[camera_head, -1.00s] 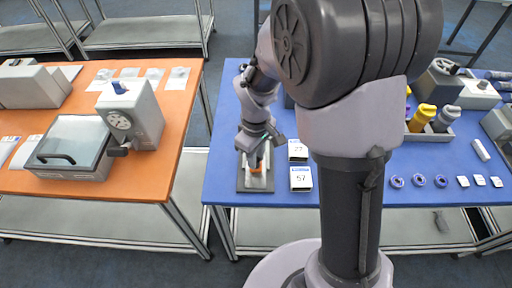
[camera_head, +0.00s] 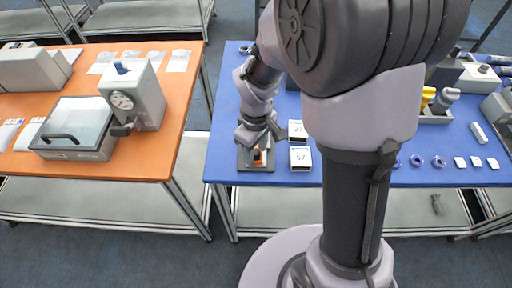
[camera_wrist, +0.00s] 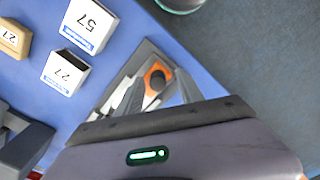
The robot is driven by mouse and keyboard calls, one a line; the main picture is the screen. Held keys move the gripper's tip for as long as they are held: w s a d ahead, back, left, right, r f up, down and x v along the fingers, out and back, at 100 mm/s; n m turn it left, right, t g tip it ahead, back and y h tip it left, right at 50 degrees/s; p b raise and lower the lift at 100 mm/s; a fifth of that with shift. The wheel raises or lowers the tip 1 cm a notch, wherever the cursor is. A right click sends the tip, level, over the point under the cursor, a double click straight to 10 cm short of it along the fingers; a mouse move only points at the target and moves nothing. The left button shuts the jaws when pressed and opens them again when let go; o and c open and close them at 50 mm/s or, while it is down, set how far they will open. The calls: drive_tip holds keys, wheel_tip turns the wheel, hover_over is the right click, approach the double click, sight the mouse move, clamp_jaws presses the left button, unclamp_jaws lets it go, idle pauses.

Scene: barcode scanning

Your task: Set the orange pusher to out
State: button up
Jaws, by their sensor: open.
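The orange pusher (camera_wrist: 157,77) shows in the wrist view as an orange block with a dark round spot, set in a grey metal fixture (camera_wrist: 147,52). In the head view the orange pusher (camera_head: 258,157) is a small patch on the fixture near the blue table's front left corner. My gripper (camera_wrist: 155,96) is open, with its fingers on either side of the pusher in the picture. Whether the fingers touch it cannot be told. In the head view my gripper (camera_head: 257,146) is above the fixture and hides part of it.
White boxes marked 57 (camera_head: 300,158) and 27 (camera_head: 297,130) stand just right of the fixture. Purple rings (camera_head: 416,160) and white tiles (camera_head: 476,162) lie farther right. An orange table (camera_head: 150,163) with machines stands left, across a gap.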

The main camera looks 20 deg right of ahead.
sight(256, 153)
wheel_tip(256, 153, up, 17)
drive_tip(key=p, duration=0.6)
drive_tip(key=shift+r+p, duration=0.2)
drive_tip(key=shift+p, duration=0.1)
